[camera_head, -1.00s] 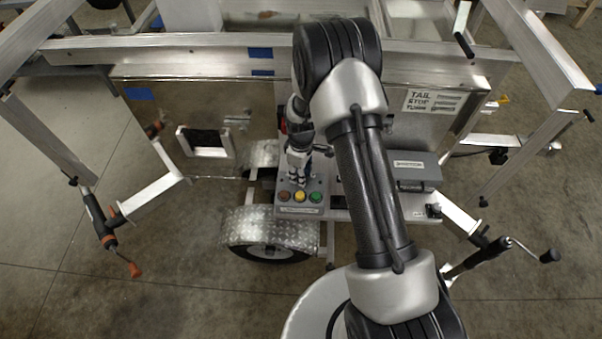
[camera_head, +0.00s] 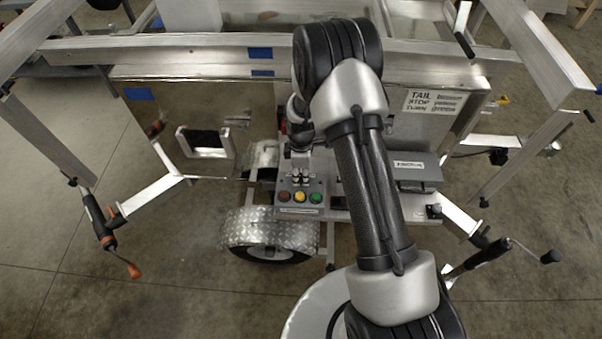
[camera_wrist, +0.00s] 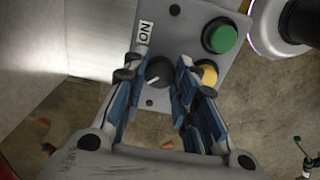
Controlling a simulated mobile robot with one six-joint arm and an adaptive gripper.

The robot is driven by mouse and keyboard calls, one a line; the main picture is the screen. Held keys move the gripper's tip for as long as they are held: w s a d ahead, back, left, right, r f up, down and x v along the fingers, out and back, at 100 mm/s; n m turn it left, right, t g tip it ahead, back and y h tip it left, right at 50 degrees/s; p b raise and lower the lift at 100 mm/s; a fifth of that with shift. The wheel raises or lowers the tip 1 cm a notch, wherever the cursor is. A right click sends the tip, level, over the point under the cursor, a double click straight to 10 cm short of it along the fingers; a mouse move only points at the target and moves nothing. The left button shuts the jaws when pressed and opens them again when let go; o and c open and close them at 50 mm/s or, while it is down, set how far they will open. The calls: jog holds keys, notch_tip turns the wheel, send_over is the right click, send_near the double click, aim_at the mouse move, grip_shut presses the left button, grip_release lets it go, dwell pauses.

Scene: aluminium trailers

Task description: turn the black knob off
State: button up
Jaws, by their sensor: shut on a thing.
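The black knob (camera_wrist: 158,73) sits on the grey control panel (camera_wrist: 188,22) in the wrist view, with a short white mark towards its left side. A white "ON" label (camera_wrist: 144,33) is above it on the panel. My gripper (camera_wrist: 158,64) has its blue-padded fingers on both sides of the knob and is shut on it. In the head view my gripper (camera_head: 301,178) is at the back of the panel (camera_head: 300,211), and the knob is hidden there.
A red button (camera_head: 284,197), a yellow button (camera_head: 300,197) and a green button (camera_head: 316,198) line the panel's front, close to my fingers. A grey box (camera_head: 415,172) stands to the right. A trailer wheel fender (camera_head: 265,228) is below left.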

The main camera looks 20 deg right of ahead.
aim_at(301, 176)
jog(key=o, duration=1.1)
notch_tip(301, 176, up, 12)
jog(key=shift+r, duration=0.1)
dwell(0.4)
